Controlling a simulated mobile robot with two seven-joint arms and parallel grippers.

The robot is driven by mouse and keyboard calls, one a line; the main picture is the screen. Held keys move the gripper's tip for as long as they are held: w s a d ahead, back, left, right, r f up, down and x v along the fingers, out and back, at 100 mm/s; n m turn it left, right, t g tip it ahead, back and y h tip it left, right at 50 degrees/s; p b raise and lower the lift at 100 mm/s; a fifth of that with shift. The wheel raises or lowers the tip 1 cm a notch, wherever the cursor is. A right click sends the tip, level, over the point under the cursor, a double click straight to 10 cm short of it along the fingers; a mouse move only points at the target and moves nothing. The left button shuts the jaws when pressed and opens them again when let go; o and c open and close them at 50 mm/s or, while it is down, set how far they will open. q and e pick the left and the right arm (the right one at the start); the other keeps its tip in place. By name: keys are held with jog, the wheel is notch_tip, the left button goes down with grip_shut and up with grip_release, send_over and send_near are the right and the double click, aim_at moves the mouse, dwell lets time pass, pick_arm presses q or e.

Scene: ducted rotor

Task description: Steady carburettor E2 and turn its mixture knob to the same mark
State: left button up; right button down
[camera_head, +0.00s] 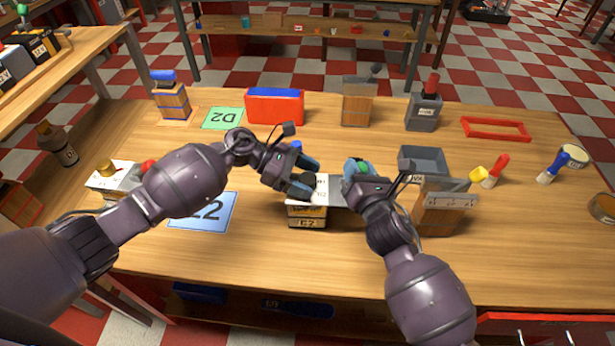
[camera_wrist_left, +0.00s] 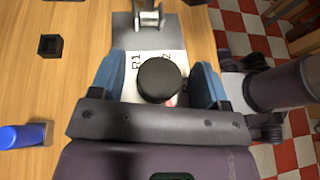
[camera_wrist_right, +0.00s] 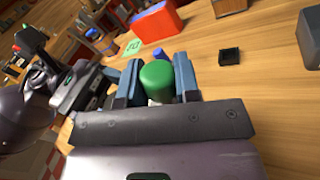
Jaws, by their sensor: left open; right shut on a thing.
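A unit with a white top plate (camera_head: 321,187), a grey section and a yellowish front (camera_head: 307,215) stands mid-table; its front label is hard to read. A round black knob (camera_wrist_left: 159,80) sits on the white plate, with marks like "R1" and "2" beside it. My left gripper (camera_wrist_left: 157,86) is open, its blue fingers on either side of the knob with gaps showing. My right gripper (camera_head: 366,170) is shut on a green rounded grip (camera_wrist_right: 157,80) at the unit's right end. The grip's lower part is hidden by the fingers.
A blue card (camera_head: 213,217) lies left, beside another unit with a brass knob (camera_head: 105,167). A wooden block with a grey top (camera_head: 440,212) and a grey tray (camera_head: 424,160) stand close right. A red box (camera_head: 274,106) stands behind.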

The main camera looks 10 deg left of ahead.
pick_arm(q)
jog(key=shift+d, duration=0.15)
jog(key=c, duration=0.9)
jog(key=shift+n+t, duration=0.3)
jog(key=shift+f+n+t+y, duration=0.15)
jog(key=shift+n+t+y, duration=0.45)
jog(key=shift+n+t, duration=2.5)
jog(key=shift+s+d+n+t+y, duration=0.15)
jog(key=shift+n+t+y, duration=0.4)
jog(key=shift+n+t, duration=0.35)
jog(key=shift+s+d+n+t+y, duration=0.1)
jog(key=shift+n+t+y, duration=0.55)
jog(key=shift+t, duration=0.45)
jog(key=shift+w+r+n+t+y, duration=0.1)
jog(key=shift+n+t+y, duration=0.3)
jog(key=shift+n, duration=0.15)
jog(key=shift+w+r+n+t+y, duration=0.1)
jog(key=shift+n+t+y, duration=0.2)
jog(key=shift+n+t, duration=0.15)
jog(key=shift+a+n+y, duration=0.2)
jog(key=shift+n+y, duration=0.15)
jog(key=shift+y, duration=0.05)
